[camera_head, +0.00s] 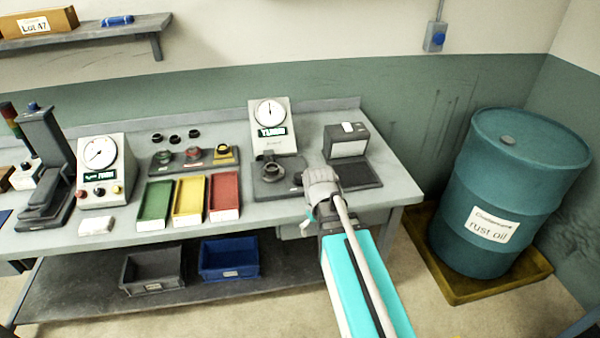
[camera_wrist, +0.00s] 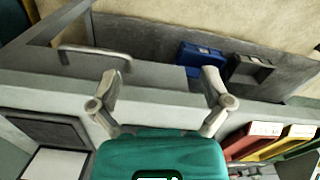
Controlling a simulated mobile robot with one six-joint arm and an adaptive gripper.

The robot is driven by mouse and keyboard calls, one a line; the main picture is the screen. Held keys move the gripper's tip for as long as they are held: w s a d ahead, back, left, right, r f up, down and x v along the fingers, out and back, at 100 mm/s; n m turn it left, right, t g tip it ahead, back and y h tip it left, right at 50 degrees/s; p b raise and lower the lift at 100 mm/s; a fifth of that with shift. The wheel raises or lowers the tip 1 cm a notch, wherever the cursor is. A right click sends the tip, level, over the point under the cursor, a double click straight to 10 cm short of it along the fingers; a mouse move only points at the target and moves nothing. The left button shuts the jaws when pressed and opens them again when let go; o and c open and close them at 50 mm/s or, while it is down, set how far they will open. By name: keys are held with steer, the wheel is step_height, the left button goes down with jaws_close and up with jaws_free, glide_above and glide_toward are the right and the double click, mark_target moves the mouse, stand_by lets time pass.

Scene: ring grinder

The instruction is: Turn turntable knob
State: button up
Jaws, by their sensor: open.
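A pale gauge unit (camera_head: 270,128) with a round white dial stands at the back of the workbench. In front of it is a dark base (camera_head: 268,187) with round black parts, which may be the turntable; I cannot make out which part is its knob. My gripper (camera_head: 318,186) is just right of this base, over the bench's front area, and partly hides what is behind it. In the wrist view my gripper (camera_wrist: 160,88) has its two fingers spread wide with nothing between them. The bench edge shows beyond them. The turntable is not clear in that view.
Green, yellow and red trays (camera_head: 190,200) lie left of the base. A dark boxy device (camera_head: 348,145) stands right of it. Another gauge unit (camera_head: 104,160) is farther left. A metal handle (camera_wrist: 95,55) sits below the bench edge. A teal drum (camera_head: 500,190) stands at right.

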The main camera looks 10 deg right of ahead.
mark_target(300, 175)
steer(key=w+r+n+p, duration=0.6)
steer(key=w+n, duration=0.1)
steer(key=w, duration=0.5)
steer(key=w+r+n+p, duration=0.6)
steer(key=w+r+n, duration=0.1)
steer(key=w, duration=0.5)
steer(key=shift+w+r+n, duration=0.2)
steer(key=shift+w+n, duration=0.15)
steer(key=shift+n, duration=0.25)
steer(key=shift+f, duration=0.15)
step_height(300, 175, down, 14)
steer(key=b, duration=1.3)
steer(key=shift+r, duration=0.25)
steer(key=shift+c, duration=0.3)
